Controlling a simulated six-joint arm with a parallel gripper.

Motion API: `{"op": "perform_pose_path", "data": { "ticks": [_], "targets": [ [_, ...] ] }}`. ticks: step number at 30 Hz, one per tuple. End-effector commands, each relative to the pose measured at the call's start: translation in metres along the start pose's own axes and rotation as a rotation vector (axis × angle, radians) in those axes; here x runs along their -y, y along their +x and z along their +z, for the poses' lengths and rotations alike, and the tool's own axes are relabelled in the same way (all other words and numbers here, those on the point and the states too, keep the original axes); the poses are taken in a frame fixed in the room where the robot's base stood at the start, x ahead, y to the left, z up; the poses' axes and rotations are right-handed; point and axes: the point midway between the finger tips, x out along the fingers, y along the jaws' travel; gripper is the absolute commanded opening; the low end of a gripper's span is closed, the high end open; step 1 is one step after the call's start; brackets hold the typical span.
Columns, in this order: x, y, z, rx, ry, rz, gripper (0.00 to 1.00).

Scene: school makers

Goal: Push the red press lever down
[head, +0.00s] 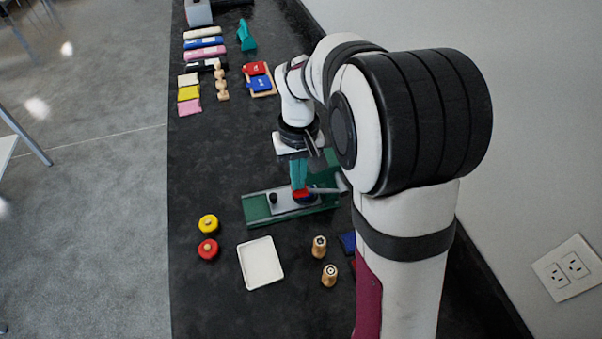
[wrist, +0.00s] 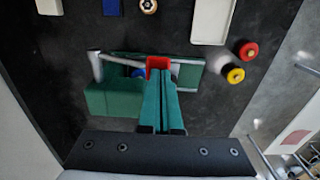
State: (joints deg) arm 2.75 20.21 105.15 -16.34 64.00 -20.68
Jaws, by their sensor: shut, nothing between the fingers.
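The press has a green base (head: 257,208) on the dark bench, with a grey plate and a small black knob at its left end. Its red lever end (head: 302,194) is at the tips of my gripper's teal fingers (head: 299,185). In the wrist view the red lever end (wrist: 158,63) shows just beyond the closed fingertips (wrist: 160,74), with a grey arm (wrist: 120,60) running left from it. My gripper is shut and empty, pointing down. I cannot tell whether the tips touch the red part. The fingers hide part of the press.
A white tray (head: 260,263) lies in front of the press. A yellow round piece (head: 208,224) and a red round piece (head: 207,249) sit left of it, two wooden pieces (head: 319,246) right. Several coloured packs (head: 205,42) lie at the back left. A wall bounds the right.

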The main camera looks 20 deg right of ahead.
Motion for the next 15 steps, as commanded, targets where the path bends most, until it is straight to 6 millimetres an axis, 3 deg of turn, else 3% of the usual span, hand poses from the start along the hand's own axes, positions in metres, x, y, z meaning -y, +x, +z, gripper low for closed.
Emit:
{"op": "perform_pose_path", "data": {
  "ticks": [15],
  "targets": [
    [0.024, 0.049, 0.001, 0.003, -0.009, 0.402, 0.0]
  ]
}}
